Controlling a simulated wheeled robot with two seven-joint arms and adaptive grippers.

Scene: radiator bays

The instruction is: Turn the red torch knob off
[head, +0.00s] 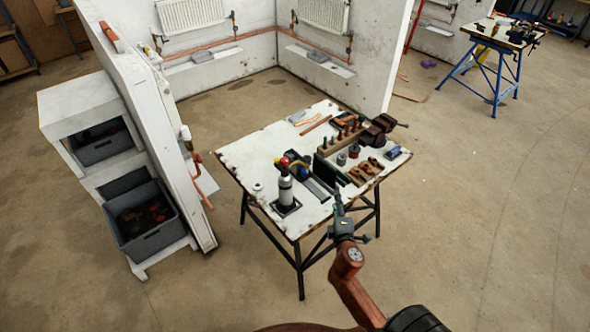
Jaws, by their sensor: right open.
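The torch (285,188) stands upright on the near left part of the white worktable, on a dark square base. It has a pale cylinder with a dark top, and the small red knob (284,161) is at its upper end. The knob's exact setting is too small to tell. My right gripper (339,197) is open and empty at the table's near edge, to the right of the torch and apart from it. My left gripper is not in view.
The worktable (235,160) also carries a dark tray, a wooden tool block (340,136), a vise (378,130) and small fittings. A white partition and shelves with grey bins (150,240) stand left. The floor at right is clear up to a blue-legged bench (490,72).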

